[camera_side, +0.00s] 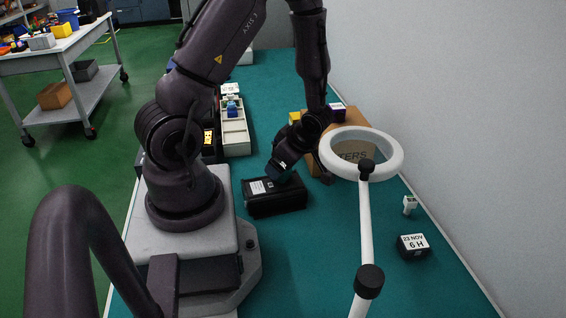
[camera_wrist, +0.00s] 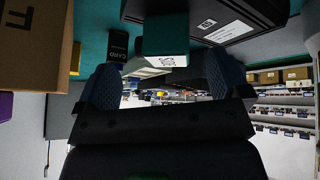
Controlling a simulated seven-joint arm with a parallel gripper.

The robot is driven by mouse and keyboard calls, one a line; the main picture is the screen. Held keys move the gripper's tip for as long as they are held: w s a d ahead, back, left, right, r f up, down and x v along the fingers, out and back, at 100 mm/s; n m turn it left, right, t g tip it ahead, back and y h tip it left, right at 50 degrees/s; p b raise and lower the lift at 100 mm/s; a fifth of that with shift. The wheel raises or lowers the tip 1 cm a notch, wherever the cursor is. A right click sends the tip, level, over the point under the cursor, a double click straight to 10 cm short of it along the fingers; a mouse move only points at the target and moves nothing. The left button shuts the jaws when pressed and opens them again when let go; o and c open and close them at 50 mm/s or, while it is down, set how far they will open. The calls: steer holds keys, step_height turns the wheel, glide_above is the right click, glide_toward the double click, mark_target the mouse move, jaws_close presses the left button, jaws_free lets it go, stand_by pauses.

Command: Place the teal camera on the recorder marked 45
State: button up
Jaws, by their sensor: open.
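The teal camera (camera_wrist: 165,36), a small teal block with a white marked face, is in the wrist view between my finger lines, with clear gaps to both. My gripper (camera_wrist: 162,85) is open, with one dark blue finger on each side. In the side view my gripper (camera_side: 281,170) points down just over the back of a black recorder (camera_side: 275,202) with white labels; I cannot separate the camera from the fingers there. The recorder's edge (camera_wrist: 205,20) also shows at the top of the wrist view. I cannot read a 45 on it.
A cardboard box (camera_side: 353,124) with small yellow and purple items stands behind my gripper. A white ring on a stand (camera_side: 362,230) is at right. A black block reading 6 H (camera_side: 412,246) and a small white item (camera_side: 409,205) lie beyond. A pale tray (camera_side: 235,138) is at left.

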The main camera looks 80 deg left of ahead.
steer(key=shift+v, duration=2.65)
